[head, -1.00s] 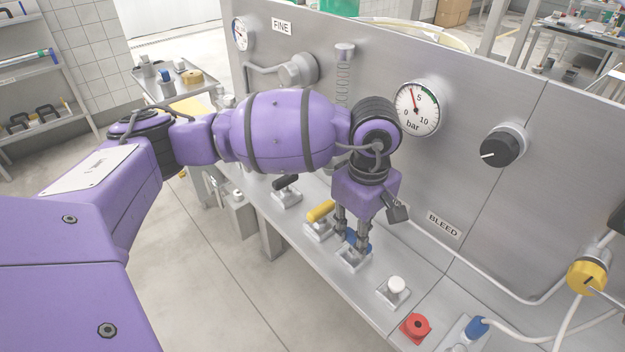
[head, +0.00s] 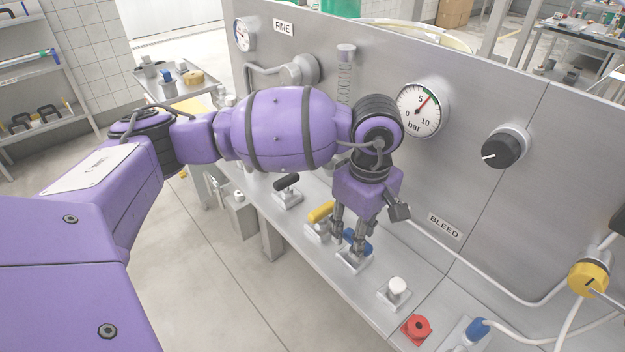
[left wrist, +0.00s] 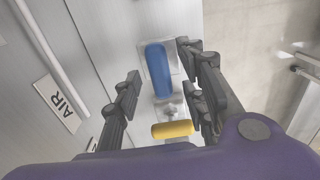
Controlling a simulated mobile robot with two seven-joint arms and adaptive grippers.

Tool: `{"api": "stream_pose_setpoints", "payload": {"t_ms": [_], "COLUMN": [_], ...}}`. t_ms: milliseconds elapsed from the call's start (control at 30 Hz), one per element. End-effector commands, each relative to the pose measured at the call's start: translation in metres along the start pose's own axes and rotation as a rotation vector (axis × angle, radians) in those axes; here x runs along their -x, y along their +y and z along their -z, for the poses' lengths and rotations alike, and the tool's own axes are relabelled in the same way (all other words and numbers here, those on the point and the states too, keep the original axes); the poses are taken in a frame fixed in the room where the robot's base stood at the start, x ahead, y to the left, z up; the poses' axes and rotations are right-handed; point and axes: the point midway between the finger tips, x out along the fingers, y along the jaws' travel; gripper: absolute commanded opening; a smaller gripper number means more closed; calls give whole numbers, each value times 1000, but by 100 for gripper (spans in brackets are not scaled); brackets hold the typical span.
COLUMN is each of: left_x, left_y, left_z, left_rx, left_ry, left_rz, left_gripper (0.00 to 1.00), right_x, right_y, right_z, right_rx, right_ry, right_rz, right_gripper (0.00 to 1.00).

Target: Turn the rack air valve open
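The rack air valve has a blue lever handle (head: 358,241) on a small metal base on the bench ledge, in front of the steel panel. In the left wrist view the blue lever (left wrist: 158,70) lies crosswise to the yellow one, with an AIR label (left wrist: 58,102) on the panel at left. My left gripper (head: 347,243) points down at the valve and partly hides it. In the left wrist view its fingers (left wrist: 164,92) are spread, with visible gaps to the lever between them. The pressure gauge (head: 419,109) needle points a little past 5 bar. My right gripper is not in view.
Close by stand a yellow lever valve (head: 321,211), a black lever valve (head: 287,182), a white-knobbed valve (head: 397,287) and a red fitting (head: 416,330). A black knob (head: 503,149) projects from the panel (head: 470,100). Free floor lies left of the ledge.

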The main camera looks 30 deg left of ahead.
Motion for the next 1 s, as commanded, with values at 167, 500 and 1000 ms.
{"api": "stream_pose_setpoints", "payload": {"t_ms": [167,500,1000], "left_x": [33,100,118], "left_y": [2,2,1], "left_z": [0,0,0], "left_rx": [-2,0,1], "left_ry": [2,2,2], "left_rz": [-10,-10,-6], "left_gripper": [38,38,38], "right_x": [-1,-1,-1], "right_y": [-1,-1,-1], "right_z": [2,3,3], "right_rx": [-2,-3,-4], "right_ry": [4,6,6], "right_rz": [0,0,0], "right_gripper": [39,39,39]}}
